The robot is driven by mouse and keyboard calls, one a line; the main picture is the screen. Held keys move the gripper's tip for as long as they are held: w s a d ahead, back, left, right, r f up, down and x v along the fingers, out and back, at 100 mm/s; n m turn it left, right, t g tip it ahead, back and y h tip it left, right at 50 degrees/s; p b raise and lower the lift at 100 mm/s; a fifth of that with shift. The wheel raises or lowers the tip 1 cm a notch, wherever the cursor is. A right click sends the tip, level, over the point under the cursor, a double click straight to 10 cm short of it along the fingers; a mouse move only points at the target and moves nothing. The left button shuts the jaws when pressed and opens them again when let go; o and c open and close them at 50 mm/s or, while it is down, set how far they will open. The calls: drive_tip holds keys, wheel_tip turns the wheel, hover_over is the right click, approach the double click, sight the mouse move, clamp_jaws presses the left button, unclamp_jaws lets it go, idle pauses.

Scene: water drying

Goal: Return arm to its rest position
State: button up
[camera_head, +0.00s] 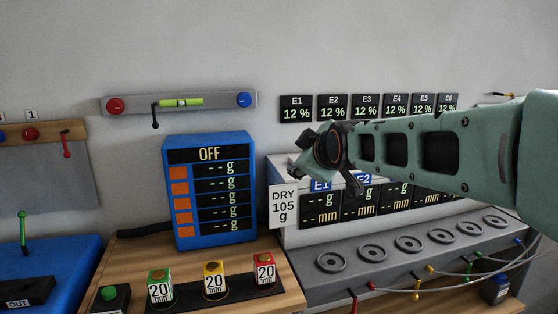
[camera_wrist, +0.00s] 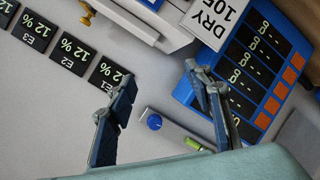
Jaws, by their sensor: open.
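My arm (camera_head: 485,146) reaches in from the right edge of the head view, stretched to the left in front of the machine with the E1 and E2 labels. My gripper (camera_head: 312,168) is at its left end, partly hidden by the wrist, above the DRY 105 g sign (camera_head: 283,206). In the wrist view my gripper (camera_wrist: 165,100) has its two fingers well apart. Nothing is between them but background wall and the machine's edge. The gripper touches nothing that I can see.
A blue display (camera_head: 209,155) reading OFF stands left of the gripper. Green, yellow and red 20-marked blocks (camera_head: 214,281) sit on a black strip on the wooden bench. Several round grey seats (camera_head: 372,252) line the machine's front. Wall panels E1 to E6 (camera_head: 365,107) read 12 %.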

drive_tip(key=s+d+f+m+g+h, duration=0.1)
drive_tip(key=s+d+f+m+g, duration=0.4)
drive_tip(key=s, duration=0.6)
drive_tip(key=s+f+m+h, duration=0.1)
drive_tip(key=s+f+m, duration=0.2)
drive_tip(key=s+f, duration=0.6)
drive_tip(key=s+d+f+m+g+h, duration=0.1)
drive_tip(key=s+d+f+m+g, duration=0.3)
drive_tip(key=s, duration=0.8)
wheel_tip(320, 180, up, 28)
drive_tip(key=t+p, duration=0.1)
drive_tip(key=p, duration=2.7)
drive_tip(key=shift+a+f, duration=0.2)
drive_tip(key=shift+a, duration=0.25)
drive_tip(key=shift+s, duration=0.1)
